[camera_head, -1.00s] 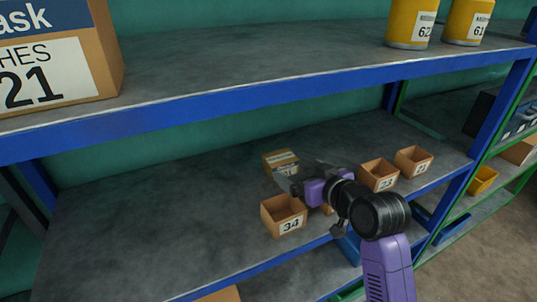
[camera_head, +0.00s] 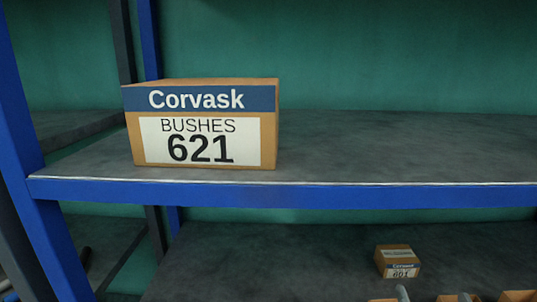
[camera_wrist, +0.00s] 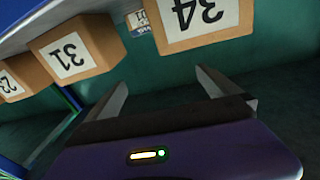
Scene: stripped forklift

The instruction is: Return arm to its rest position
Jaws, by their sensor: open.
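My gripper (camera_wrist: 162,79) shows in the wrist view with its two grey fingers spread apart and nothing between them. Its purple body fills the bottom of that view. In the head view, two grey tips that look like my fingers (camera_head: 433,295) just enter at the bottom edge, in front of a small Corvask box (camera_head: 398,262) on the lower shelf. The rest of my arm is outside the head view.
In the wrist view, which is upside down, bins marked 34 (camera_wrist: 197,18), 31 (camera_wrist: 78,50) and 23 (camera_wrist: 10,86) lie close by. A large Corvask BUSHES 621 box (camera_head: 200,125) stands on the upper shelf, whose blue front beam (camera_head: 300,195) spans the head view.

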